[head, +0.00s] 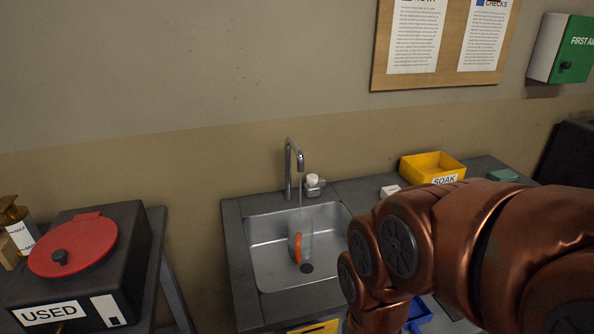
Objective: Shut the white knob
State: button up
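The white knob (313,180) sits on a small metal valve to the right of the tap (290,165), behind the sink. A thin, pale stream seems to run down from the spout. A clear container with an orange part (296,247) stands in the metal sink (265,262), below the spout. My copper-coloured arm comes in from the right and bends down at the sink's right side. My gripper is not in view. The arm is to the right of the knob and does not cover it.
A yellow SOAK bin (432,165), a white block (389,191) and a green item (503,175) are on the counter at right. A blue object (418,314) is partly behind my arm. A black USED box (125,250) with a red lid (75,243) stands left.

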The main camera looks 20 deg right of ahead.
aim_at(312, 179)
jog(key=u, duration=2.85)
jog(key=k, duration=0.75)
jog(key=z, duration=1.6)
